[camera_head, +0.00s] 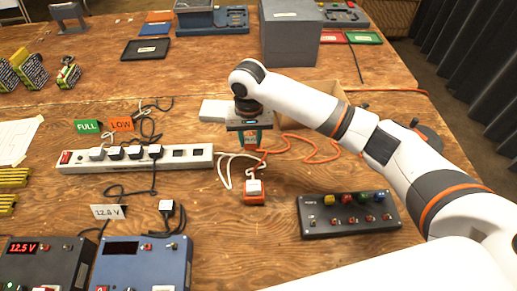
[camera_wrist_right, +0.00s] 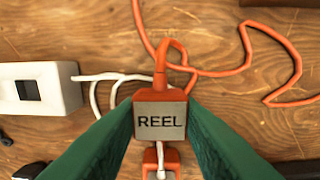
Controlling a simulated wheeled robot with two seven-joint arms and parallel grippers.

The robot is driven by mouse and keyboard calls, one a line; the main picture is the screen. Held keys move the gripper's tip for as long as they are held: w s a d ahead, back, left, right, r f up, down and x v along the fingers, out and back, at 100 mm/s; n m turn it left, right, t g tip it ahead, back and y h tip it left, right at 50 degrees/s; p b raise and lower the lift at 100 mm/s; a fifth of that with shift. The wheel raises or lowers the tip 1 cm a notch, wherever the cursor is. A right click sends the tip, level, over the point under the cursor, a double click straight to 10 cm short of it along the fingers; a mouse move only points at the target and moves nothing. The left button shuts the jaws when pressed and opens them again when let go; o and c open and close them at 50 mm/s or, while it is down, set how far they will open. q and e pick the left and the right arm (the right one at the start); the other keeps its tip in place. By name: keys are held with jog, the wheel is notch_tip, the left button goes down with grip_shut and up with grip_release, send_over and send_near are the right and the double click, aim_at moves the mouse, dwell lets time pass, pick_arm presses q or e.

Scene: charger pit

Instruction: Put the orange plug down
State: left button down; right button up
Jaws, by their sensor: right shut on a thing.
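The orange plug (camera_wrist_right: 160,115) has a grey face marked REEL and shows between my right gripper's green fingers in the wrist view. An orange cord (camera_wrist_right: 174,60) runs from its far end. My right gripper (camera_head: 250,140) is shut on the plug above the wooden table, just right of the white power strip (camera_head: 135,158). I cannot tell whether the plug touches the table. My left gripper is not in view.
An orange block with a white top (camera_head: 254,190) stands just in front of my right gripper. A black button box (camera_head: 348,214) is to the right, and a large grey box (camera_head: 290,35) stands behind. White and orange cords lie around the gripper. Bare wood shows left of the button box.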

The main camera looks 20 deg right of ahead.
aim_at(252, 149)
jog(key=shift+f, duration=0.5)
notch_tip(252, 149, down, 4)
jog(key=shift+d+r, duration=0.1)
jog(key=shift+d, duration=0.05)
jog(key=shift+f, duration=0.3)
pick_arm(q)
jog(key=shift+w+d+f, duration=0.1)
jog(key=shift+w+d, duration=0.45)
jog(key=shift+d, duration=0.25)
pick_arm(e)
jog(key=shift+f, duration=0.1)
jog(key=o, duration=1)
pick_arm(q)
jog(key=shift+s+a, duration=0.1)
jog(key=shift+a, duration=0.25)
